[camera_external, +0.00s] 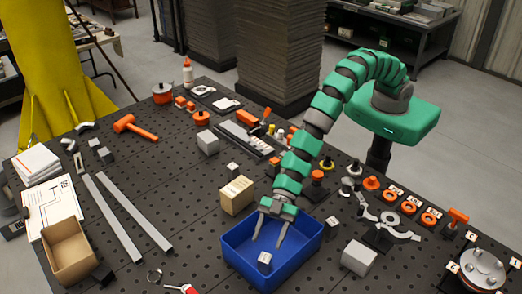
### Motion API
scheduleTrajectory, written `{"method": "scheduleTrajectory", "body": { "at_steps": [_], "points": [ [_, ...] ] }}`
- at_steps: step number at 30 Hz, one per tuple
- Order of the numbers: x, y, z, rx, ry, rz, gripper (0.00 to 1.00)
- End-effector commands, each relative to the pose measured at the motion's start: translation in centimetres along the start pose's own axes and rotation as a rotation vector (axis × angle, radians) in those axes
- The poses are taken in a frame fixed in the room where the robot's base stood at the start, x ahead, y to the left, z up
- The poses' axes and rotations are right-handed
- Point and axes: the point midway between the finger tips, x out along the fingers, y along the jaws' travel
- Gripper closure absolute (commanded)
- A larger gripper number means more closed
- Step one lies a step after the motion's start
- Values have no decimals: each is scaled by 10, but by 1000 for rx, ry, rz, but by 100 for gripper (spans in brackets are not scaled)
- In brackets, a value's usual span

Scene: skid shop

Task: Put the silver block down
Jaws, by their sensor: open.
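My gripper (269,238) is open, pointing down over the blue bin (240,262) on the dark perforated table. Its two fingers are spread and reach down inside the bin's outline. A small silver-grey block (265,260) shows low between and below the fingertips, inside the bin's outline; I cannot tell whether it touches the bin floor. Other grey blocks stand on the table: one (208,142) behind the bin to the left, and one (359,257) to the right of the bin. I cannot tell which of these the task calls the silver block.
A cardboard-coloured box (237,195) stands close behind the bin's left side. Orange clamps and ring parts (409,207) crowd the right. Two long metal bars (125,215), an orange hammer (135,127) and an open tan box (70,258) lie left. The table left of the bin has bare patches.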

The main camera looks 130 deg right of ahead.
Motion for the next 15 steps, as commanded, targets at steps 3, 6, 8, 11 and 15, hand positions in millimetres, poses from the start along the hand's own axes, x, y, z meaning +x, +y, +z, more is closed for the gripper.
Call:
{"method": "scheduleTrajectory", "body": {
  "at_steps": [3,6,8,11,15],
  "points": [
    [-3,0,-5,0,0,0,46],
    [-3,0,-5,0,0,0,46],
    [-3,0,-5,0,0,0,46],
    [-3,0,-5,0,0,0,46],
    [-6,3,-13,-3,6,11,46]
  ]
}}
